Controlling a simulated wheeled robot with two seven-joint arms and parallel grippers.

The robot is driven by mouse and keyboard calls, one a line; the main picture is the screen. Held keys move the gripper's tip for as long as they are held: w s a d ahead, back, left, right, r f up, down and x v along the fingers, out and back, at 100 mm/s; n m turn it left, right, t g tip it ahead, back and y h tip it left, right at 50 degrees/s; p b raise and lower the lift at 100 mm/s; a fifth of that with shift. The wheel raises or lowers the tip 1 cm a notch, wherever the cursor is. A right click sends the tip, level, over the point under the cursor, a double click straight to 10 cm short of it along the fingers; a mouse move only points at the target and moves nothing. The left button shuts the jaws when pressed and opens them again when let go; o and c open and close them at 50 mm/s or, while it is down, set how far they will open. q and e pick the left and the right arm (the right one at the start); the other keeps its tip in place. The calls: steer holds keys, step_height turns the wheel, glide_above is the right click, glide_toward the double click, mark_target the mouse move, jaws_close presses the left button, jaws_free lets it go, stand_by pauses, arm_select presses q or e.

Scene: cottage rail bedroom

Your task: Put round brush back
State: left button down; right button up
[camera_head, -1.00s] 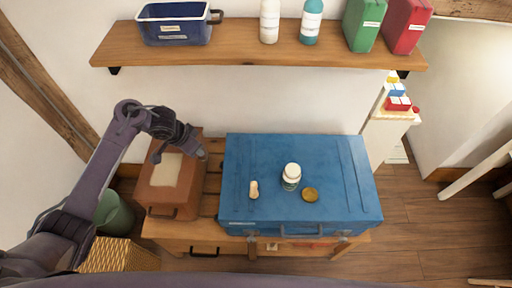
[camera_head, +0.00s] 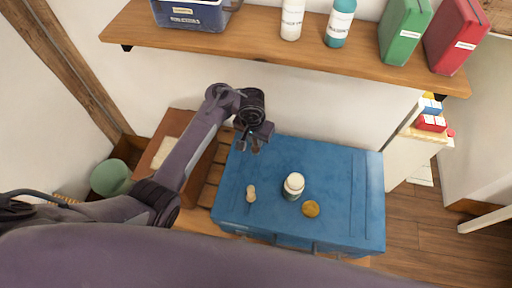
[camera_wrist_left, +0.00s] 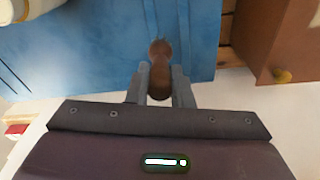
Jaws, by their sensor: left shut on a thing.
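My left gripper (camera_head: 249,144) is over the back left part of the blue chest (camera_head: 340,217). In the left wrist view the gripper (camera_wrist_left: 158,88) is shut on a brown, rounded wooden piece (camera_wrist_left: 160,73), which I take to be the round brush. Only its knobbed brown part shows, and I cannot make out bristles. The blue lid (camera_wrist_left: 95,40) lies behind it; I cannot tell whether they touch. On the lid are a small cream peg-shaped piece (camera_head: 251,193), a white-capped jar (camera_head: 293,186) and a round yellow-brown lid (camera_head: 311,209). My right gripper is not in view.
A wooden shelf (camera_head: 262,48) above the chest holds a blue bin (camera_head: 193,14), two bottles, a green box (camera_head: 404,30) and a red box (camera_head: 456,35). A brown box (camera_head: 165,150) stands left of the chest. The chest's right side is clear.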

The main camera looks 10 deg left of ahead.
mark_target(256, 145)
arm_select(q)
step_height(256, 145, down, 4)
steer(key=shift+d+r+b, duration=0.15)
steer(key=shift+r+b, duration=0.05)
steer(key=shift+b, duration=0.5)
steer(key=shift+f, duration=0.1)
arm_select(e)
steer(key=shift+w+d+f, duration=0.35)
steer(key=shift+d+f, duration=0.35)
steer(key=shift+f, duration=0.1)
arm_select(q)
steer(key=shift+f, duration=0.15)
steer(key=c, duration=1.3)
jaws_free()
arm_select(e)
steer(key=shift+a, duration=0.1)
